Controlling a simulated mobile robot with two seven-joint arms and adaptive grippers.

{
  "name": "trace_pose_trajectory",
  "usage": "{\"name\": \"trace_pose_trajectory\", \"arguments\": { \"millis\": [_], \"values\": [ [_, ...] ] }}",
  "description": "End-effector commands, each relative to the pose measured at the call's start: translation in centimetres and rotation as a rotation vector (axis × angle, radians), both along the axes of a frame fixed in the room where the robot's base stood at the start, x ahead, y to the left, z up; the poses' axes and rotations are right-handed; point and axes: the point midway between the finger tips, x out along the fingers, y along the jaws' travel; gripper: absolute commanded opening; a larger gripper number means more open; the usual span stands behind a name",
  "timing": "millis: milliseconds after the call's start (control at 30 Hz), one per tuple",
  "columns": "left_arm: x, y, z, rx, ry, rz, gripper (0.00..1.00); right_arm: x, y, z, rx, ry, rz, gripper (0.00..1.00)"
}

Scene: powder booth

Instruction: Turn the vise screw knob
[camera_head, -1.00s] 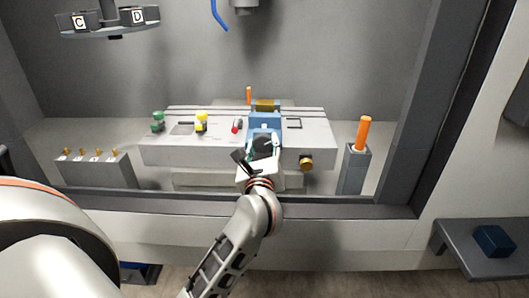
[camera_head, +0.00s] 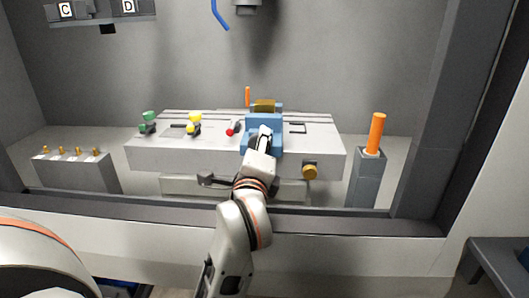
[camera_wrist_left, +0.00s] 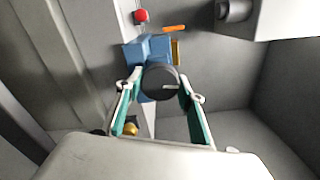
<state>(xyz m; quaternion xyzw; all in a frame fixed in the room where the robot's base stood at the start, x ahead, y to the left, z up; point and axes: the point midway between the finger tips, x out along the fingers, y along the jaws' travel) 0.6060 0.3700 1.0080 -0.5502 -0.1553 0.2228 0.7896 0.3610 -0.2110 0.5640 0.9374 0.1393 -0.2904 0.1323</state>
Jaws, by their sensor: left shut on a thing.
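The blue vise (camera_head: 263,123) stands on the grey bench block (camera_head: 185,155) in the booth, with a brass-coloured piece (camera_head: 264,105) at its top. My left gripper (camera_head: 263,138) reaches the front of the vise and hides the screw knob in the head view. In the left wrist view, the round dark screw knob (camera_wrist_left: 161,82) with a pale mark sits in front of the blue vise (camera_wrist_left: 146,48). The teal-padded fingers of my left gripper (camera_wrist_left: 160,85) are on either side of the knob, shut on it. My right gripper is not in view.
An orange rod (camera_head: 376,133) stands in a grey holder at right. Green (camera_head: 148,121), yellow (camera_head: 194,122) and red (camera_head: 231,129) parts sit on the block's left. A peg rack (camera_head: 75,173) is at far left.

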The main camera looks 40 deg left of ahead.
Motion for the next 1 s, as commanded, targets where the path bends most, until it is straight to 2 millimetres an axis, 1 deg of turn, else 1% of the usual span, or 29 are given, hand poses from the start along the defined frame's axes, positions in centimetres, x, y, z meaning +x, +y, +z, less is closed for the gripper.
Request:
{"name": "trace_pose_trajectory", "arguments": {
  "millis": [33,333,867,900,933,967,1000],
  "values": [
    [0.05,0.11,-0.35,-0.022,-0.012,0.004,0.16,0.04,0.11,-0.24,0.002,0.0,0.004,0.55],
    [0.0,0.09,0.02,-0.115,-0.073,0.002,0.16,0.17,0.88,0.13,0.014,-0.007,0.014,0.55],
    [-0.04,0.09,0.29,-0.132,-0.087,0.002,0.16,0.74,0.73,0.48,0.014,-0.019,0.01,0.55],
    [-0.04,0.09,0.29,-0.132,-0.087,0.002,0.43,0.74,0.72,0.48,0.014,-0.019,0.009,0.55],
    [-0.04,0.08,0.29,-0.132,-0.087,0.002,0.51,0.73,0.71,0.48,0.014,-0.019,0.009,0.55],
    [-0.03,0.07,0.27,-0.132,-0.087,0.001,0.55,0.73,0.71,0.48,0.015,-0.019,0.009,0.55],
    [-0.03,0.06,0.26,-0.132,-0.087,0.001,0.55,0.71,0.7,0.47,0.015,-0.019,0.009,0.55]
  ]
}}
